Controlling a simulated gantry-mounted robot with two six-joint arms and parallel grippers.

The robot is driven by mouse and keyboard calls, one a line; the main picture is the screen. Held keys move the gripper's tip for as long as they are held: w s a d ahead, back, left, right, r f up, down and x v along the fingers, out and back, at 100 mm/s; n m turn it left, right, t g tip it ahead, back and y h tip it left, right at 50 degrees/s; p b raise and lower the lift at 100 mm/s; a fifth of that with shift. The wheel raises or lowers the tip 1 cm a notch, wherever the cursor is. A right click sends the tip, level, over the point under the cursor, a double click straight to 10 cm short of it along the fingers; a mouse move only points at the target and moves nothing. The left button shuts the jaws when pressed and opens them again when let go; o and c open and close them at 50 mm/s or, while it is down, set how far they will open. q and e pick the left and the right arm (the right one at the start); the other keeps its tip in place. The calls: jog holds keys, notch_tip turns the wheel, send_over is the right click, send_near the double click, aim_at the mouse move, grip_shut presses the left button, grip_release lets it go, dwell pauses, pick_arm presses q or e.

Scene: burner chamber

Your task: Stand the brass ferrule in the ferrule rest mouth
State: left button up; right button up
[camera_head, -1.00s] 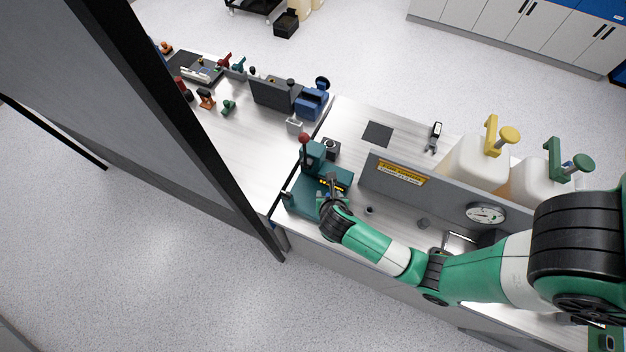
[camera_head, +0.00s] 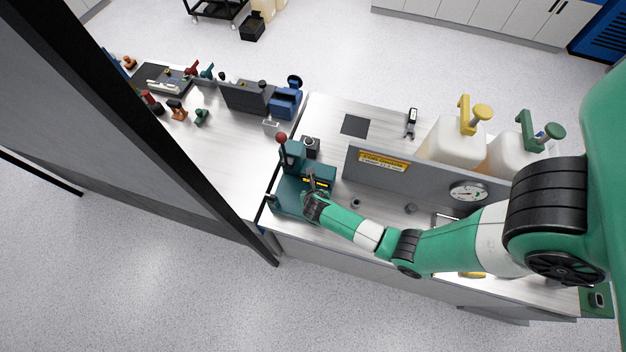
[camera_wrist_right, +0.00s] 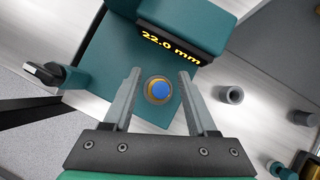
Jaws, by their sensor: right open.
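A round brass ring with a blue centre, seemingly the brass ferrule (camera_wrist_right: 158,90), sits on the teal gauge (camera_wrist_right: 112,62) in the right wrist view. The gauge's display reads 22.0 mm. My right gripper (camera_wrist_right: 158,76) is open, with one finger on each side of the ring and gaps on both sides. In the head view the right gripper (camera_head: 312,182) is over the teal gauge (camera_head: 290,190), and the ring cannot be made out there. A small grey hollow cylinder (camera_wrist_right: 230,95), possibly the ferrule rest, stands on the bench beside the gauge. My left gripper is not in view.
A grey upright panel (camera_head: 420,172) with a dial (camera_head: 468,192) stands behind the bench work area. Large jugs (camera_head: 452,140) stand behind it. A red-knobbed lever (camera_head: 281,137) rises at the gauge. Another grey cylinder (camera_head: 410,208) stands farther right.

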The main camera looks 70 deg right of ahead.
jog(key=shift+x, duration=1.05)
grip_shut()
